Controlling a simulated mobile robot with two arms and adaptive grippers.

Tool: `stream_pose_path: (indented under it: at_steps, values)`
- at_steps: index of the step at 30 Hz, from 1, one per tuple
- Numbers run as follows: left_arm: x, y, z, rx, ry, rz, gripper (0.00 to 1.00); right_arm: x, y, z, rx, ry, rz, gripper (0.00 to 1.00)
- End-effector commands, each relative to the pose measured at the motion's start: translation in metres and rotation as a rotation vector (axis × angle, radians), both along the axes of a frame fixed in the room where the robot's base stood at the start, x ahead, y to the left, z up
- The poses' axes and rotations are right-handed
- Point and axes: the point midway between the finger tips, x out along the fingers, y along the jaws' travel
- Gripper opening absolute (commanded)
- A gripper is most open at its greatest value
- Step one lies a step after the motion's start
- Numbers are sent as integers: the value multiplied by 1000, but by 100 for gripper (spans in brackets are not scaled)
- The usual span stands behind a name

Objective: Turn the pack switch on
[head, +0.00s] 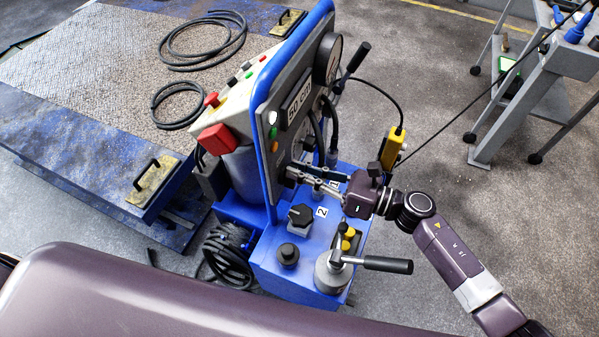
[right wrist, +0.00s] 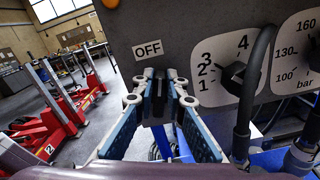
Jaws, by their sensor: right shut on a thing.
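The grey panel (head: 290,115) with a blue frame stands upright on the blue trolley unit (head: 262,255). My right gripper (head: 292,172) reaches in from the right, its fingertips at the panel face. In the right wrist view a white OFF label (right wrist: 148,50) sits on the panel, just above the fingertips. My right gripper (right wrist: 160,90) is shut on a small dark part below that label, which looks like the pack switch (right wrist: 159,82). The fingers hide most of it, so its exact position is unclear. My left gripper is not in view.
Right of the fingers are a dial marked 1 to 4 (right wrist: 228,72) and a bar scale (right wrist: 294,55), with a dark hose (right wrist: 252,90) between them. A black knob (head: 300,216) and a black-handled lever (head: 385,264) stand on the unit below my arm. A yellow pendant (head: 393,146) hangs beyond it.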

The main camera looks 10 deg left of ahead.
Motion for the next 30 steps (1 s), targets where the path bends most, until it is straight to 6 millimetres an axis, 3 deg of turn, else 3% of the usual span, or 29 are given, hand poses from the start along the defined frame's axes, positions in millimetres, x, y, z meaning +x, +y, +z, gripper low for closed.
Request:
stream_pose_path:
  at_steps: [30]
  values:
    - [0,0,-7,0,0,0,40,18,-4,-17,183,939,-2,0]
